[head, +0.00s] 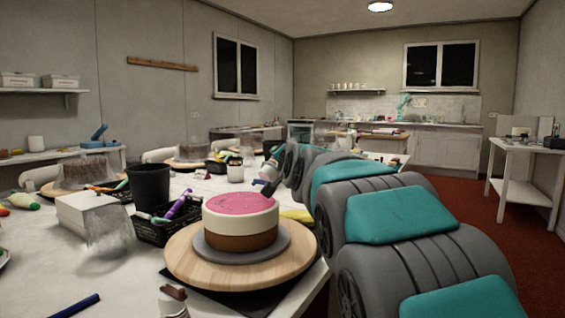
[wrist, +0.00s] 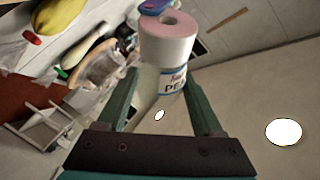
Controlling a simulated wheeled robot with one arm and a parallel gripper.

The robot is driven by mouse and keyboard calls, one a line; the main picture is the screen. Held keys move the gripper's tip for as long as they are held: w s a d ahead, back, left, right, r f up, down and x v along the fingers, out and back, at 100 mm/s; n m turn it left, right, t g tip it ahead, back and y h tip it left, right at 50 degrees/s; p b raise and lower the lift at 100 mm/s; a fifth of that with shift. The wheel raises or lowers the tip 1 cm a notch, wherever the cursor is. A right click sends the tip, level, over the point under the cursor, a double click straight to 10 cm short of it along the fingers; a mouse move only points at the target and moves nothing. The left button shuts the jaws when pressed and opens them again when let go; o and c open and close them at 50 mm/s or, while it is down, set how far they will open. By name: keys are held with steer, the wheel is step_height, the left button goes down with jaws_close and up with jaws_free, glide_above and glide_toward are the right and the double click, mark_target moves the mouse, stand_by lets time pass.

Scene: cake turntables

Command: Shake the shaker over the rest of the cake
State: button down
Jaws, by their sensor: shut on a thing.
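The cake (head: 241,232) has a pink top, a white upper band and a brown lower band. It sits on a grey board (head: 283,243) on a round wooden turntable (head: 195,272). My gripper (wrist: 160,82) is shut on the shaker (wrist: 168,52), a pale cylinder with a pinkish end, a dark hole in that end and a partly readable label. The pinkish end points away from my wrist. In the head view my gripper (head: 266,185) is just behind and above the cake's right rear edge; the shaker is hard to make out there.
A black basket (head: 163,234) with pens, a dark cup (head: 149,184) and a white box (head: 90,220) stand left of the turntable. A small brown-topped jar (head: 173,301) is at the front. A yellow item (head: 298,215) lies behind the turntable. More turntables stand farther back.

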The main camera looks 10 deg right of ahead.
steer(key=shift+w+d+r, duration=0.2)
steer(key=shift+d+r, duration=0.05)
steer(key=shift+s+a+f, duration=0.2)
steer(key=shift+s+a, duration=0.05)
steer(key=shift+a, duration=0.05)
steer(key=shift+w+d+m+p, duration=0.15)
steer(key=shift+w+m+p, duration=0.25)
steer(key=shift+p, duration=0.65)
steer(key=shift+w+d+f+m+g+y+p, duration=0.3)
steer(key=shift+w+f+m+g+p, duration=0.15)
steer(key=shift+w, duration=0.35)
steer(key=shift+w+f+g, duration=0.15)
steer(key=shift+f+g, duration=0.1)
steer(key=shift+f, duration=0.05)
steer(key=shift+w+a+r, duration=0.1)
steer(key=shift+a, duration=2.2)
steer(key=shift+w+a+r, duration=0.1)
steer(key=shift+a, duration=2.15)
steer(key=shift+a+f, duration=0.15)
steer(key=shift+a, duration=0.45)
